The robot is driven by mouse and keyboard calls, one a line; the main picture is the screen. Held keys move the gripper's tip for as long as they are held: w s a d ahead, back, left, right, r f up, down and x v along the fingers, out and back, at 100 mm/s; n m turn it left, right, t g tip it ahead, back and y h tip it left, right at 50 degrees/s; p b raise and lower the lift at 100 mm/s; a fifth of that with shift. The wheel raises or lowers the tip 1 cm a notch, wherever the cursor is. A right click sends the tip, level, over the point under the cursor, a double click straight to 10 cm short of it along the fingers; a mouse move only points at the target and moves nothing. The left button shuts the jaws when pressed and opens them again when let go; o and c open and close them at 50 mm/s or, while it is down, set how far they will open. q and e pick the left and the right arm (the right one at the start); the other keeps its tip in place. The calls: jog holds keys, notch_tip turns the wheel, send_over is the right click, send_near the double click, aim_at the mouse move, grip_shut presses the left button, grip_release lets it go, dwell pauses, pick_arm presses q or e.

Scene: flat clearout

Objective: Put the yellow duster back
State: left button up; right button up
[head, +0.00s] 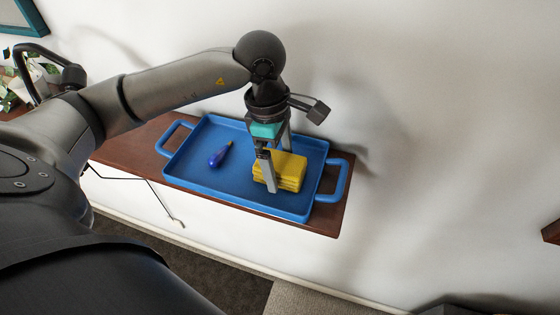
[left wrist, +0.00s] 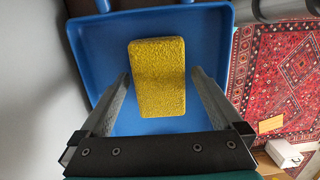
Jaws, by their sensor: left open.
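The yellow duster (head: 290,171) is a folded yellow block lying in the right part of a blue tray (head: 200,178). My left gripper (head: 279,170) is open above the tray, with its fingers pointing down around the duster. In the left wrist view the duster (left wrist: 158,78) lies between the two open fingers (left wrist: 160,95), with gaps on both sides. The blue tray (left wrist: 88,45) shows beneath it. My right gripper is in neither view.
A small dark blue bottle-shaped object (head: 220,155) lies in the tray, left of the duster. The tray stands on a brown wall shelf (head: 135,150). A white wall is behind. A red patterned rug (left wrist: 285,75) and a white box (left wrist: 284,152) show below.

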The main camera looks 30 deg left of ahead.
pick_arm(q)
notch_tip(320, 180, up, 11)
jog(key=a+b, duration=0.1)
jog(key=shift+s+a+r, duration=0.15)
jog(key=shift+a+r, duration=0.05)
jog(key=shift+a, duration=0.05)
dwell(0.3)
